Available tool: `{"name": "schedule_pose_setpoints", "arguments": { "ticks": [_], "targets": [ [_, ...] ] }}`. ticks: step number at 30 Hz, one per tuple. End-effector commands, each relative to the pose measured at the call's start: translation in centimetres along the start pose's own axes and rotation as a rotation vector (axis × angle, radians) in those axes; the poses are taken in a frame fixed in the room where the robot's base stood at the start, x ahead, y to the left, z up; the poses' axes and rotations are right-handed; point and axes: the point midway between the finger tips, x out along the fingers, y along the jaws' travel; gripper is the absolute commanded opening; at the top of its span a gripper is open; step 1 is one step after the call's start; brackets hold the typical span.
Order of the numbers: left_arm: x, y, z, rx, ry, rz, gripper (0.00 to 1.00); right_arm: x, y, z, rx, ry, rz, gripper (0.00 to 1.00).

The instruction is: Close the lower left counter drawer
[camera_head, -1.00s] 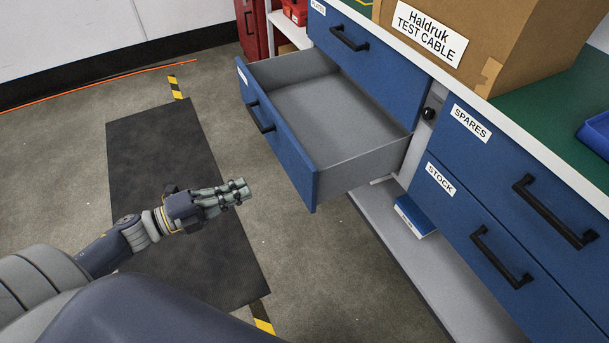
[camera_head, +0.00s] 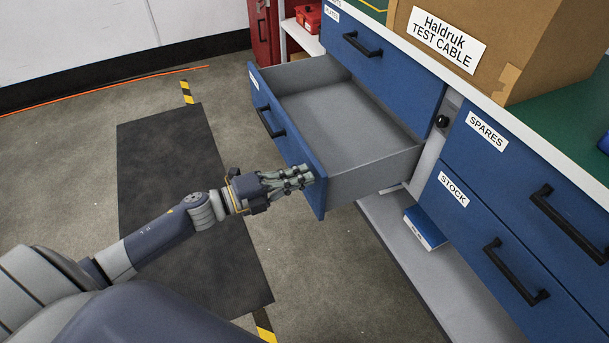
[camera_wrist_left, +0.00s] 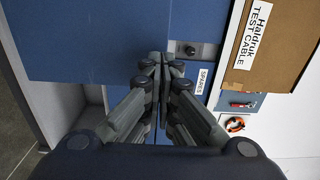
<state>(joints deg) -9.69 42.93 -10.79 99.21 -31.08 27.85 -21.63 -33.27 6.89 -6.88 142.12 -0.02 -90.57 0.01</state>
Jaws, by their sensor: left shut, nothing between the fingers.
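The lower left counter drawer (camera_head: 292,150) is pulled out and looks empty, with a blue front, black handle and grey inside. My left gripper (camera_head: 308,177) is shut and empty. In the head view it overlaps the near end of the drawer front, on its outer side; I cannot tell whether it touches. In the left wrist view the shut fingers (camera_wrist_left: 160,62) point at a blue panel (camera_wrist_left: 90,45) close ahead. My right gripper is not in view.
A cardboard box (camera_head: 480,40) stands on the counter. The SPARES (camera_head: 520,160) and STOCK (camera_head: 450,225) drawers on the right are closed. A blue box (camera_head: 425,228) lies on the low shelf. A dark mat (camera_head: 165,150) covers part of the otherwise clear floor.

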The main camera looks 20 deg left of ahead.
Motion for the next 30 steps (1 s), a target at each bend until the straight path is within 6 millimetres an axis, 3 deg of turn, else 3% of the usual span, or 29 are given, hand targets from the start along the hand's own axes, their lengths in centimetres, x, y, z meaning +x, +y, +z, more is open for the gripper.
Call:
{"name": "schedule_pose_setpoints", "arguments": {
  "ticks": [6, 20, 26, 30],
  "targets": [
    [1.1, 0.0, 0.0, 0.0, -0.001, 0.0, 0.0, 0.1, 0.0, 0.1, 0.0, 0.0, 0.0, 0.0],
    [1.5, 0.0, 0.0, 0.0, 0.0, -0.001, 0.0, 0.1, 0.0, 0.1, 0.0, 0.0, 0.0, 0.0],
    [3.7, -0.2, 0.1, 0.002, 0.0, -0.003, 0.0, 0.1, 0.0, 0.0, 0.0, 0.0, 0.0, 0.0],
    [6.8, -0.3, 0.1, 0.002, 0.0, -0.005, 0.0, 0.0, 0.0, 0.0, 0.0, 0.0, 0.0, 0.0]
  ]
}}
